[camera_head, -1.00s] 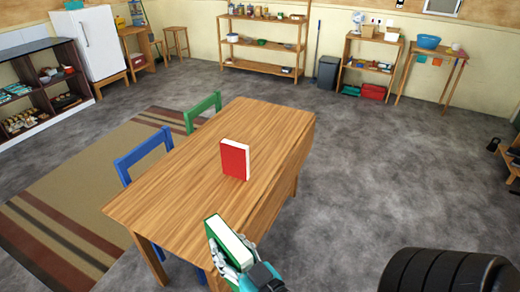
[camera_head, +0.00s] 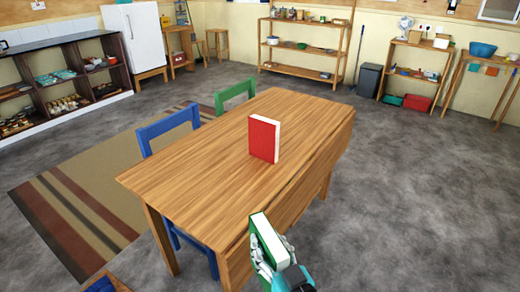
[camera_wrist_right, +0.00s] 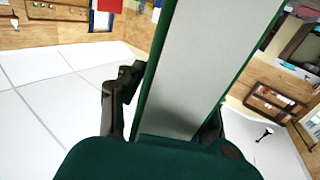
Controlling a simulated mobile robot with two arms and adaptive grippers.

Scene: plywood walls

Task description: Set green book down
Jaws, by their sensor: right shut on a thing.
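The green book (camera_head: 270,240) with white page edges is in my right gripper (camera_head: 272,262), at the near edge of the wooden table (camera_head: 200,185). In the right wrist view the green book (camera_wrist_right: 190,80) fills the middle, with dark fingers on both sides of it. The gripper is shut on it. The book is tilted; I cannot tell whether it touches the table edge. A red book (camera_head: 264,138) stands upright on the table. My left gripper is not in view.
A blue chair (camera_head: 168,130) and a green chair (camera_head: 235,93) stand at the table's left side. Much of the tabletop around the red book is bare. Shelves and a white fridge (camera_head: 135,38) line the far walls. Grey floor lies open to the right.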

